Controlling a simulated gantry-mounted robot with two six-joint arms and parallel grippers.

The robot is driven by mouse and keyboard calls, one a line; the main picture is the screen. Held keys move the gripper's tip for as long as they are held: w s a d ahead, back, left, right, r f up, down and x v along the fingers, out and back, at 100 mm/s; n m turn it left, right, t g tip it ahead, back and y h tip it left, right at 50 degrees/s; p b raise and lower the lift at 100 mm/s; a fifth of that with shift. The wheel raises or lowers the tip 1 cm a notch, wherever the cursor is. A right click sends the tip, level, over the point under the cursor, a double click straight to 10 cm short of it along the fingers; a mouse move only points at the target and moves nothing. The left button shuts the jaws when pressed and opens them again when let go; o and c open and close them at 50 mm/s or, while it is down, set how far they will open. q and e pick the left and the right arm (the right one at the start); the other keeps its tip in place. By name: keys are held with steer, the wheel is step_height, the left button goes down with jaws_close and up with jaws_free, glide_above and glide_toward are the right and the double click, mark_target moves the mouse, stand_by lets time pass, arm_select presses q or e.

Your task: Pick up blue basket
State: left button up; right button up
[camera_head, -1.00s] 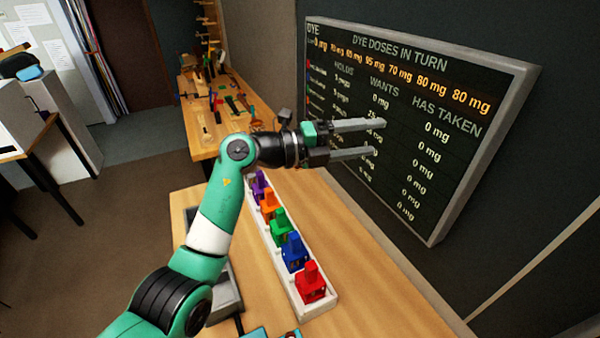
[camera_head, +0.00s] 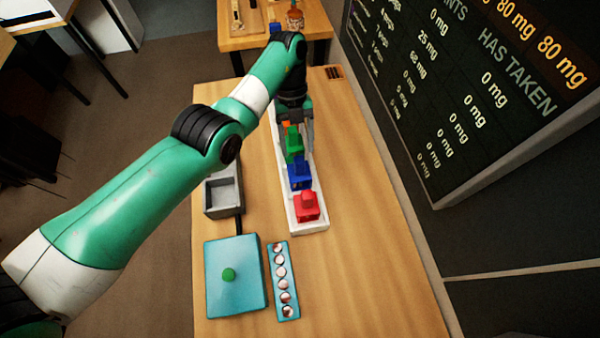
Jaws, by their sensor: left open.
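The blue basket (camera_head: 300,175) sits upright in a long white tray (camera_head: 311,228), between the red basket (camera_head: 306,207) and the green basket (camera_head: 293,145). My left gripper (camera_head: 296,132) points down over the tray's far part, beyond the blue basket, near the green and orange baskets. It is open, with nothing seen between its fingers. Its exact height and whether it touches a basket cannot be told. The arm and gripper hide the far end of the tray; only a bit of the orange basket (camera_head: 286,124) shows. My right gripper is not in view.
A grey open box (camera_head: 222,193) stands left of the tray. The table is clear right of the tray; a dose board (camera_head: 470,90) stands beyond.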

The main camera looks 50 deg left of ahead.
mark_target(299, 159)
arm_select(q)
steer(key=x, duration=0.5)
jaws_close()
stand_by(1.3)
